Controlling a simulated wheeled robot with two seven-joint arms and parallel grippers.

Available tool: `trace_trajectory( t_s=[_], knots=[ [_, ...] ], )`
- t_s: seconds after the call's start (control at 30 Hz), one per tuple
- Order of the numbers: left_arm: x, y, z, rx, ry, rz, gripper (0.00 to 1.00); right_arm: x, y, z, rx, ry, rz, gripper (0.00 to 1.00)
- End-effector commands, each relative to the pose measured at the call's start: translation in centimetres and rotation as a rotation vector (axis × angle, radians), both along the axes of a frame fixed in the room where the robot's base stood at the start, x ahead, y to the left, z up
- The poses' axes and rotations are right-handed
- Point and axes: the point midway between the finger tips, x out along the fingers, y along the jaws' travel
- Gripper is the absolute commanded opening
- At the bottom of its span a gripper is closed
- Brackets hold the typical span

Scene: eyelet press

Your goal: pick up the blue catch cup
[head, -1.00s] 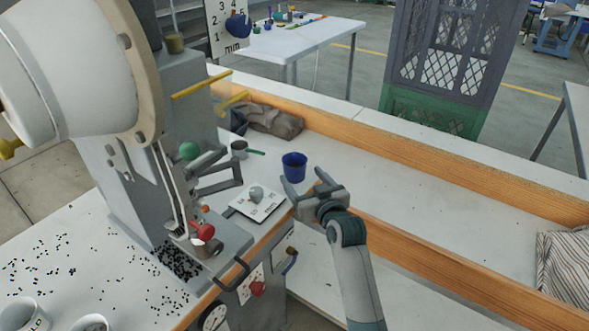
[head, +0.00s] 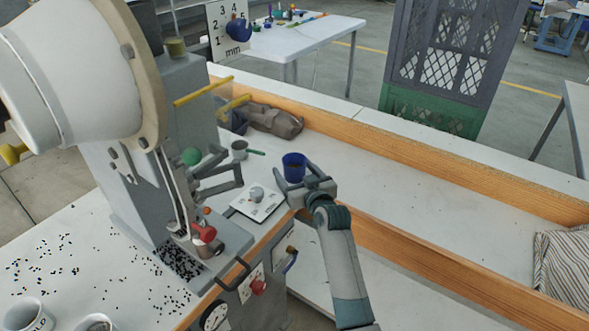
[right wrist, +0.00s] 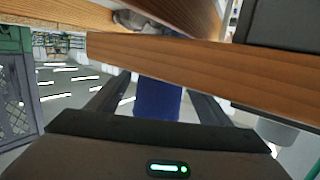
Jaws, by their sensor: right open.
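The blue catch cup (head: 294,163) stands upright on the white bench, right of the press. My right gripper (head: 297,175) is open at the cup, with one finger on each side of it in the head view. In the right wrist view the blue cup (right wrist: 157,102) shows between the two spread fingers of the right gripper (right wrist: 157,95). I cannot tell whether the fingers touch it. The gripper hides the cup's lower part in the head view. My left gripper is not in view.
The grey eyelet press (head: 185,110) stands on the left, with black eyelets (head: 180,262) scattered around its base. A small grey cup with a green handle (head: 239,149) and a brown rag (head: 275,120) lie behind. A wooden rail (head: 440,172) runs along the bench. A striped cloth (head: 565,265) lies right.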

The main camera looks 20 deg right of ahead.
Motion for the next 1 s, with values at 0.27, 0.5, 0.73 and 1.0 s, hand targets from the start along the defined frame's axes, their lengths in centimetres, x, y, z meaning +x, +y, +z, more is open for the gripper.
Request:
trace_trajectory(
  t_s=[0.27, 0.5, 0.73, 1.0],
  knots=[
    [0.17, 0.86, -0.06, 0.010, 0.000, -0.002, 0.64, 0.10, -0.01, -0.01, 0.000, -0.001, 0.000, 0.72],
    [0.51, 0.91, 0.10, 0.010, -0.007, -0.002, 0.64, 0.09, -0.01, 0.00, 0.000, -0.001, 0.000, 0.65],
    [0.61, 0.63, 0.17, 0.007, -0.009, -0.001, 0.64, 0.09, -0.02, 0.01, 0.000, -0.001, 0.000, 0.29],
    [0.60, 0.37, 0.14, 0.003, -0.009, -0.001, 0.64, 0.11, -0.02, 0.16, 0.000, -0.001, 0.000, 0.29]
  ],
)
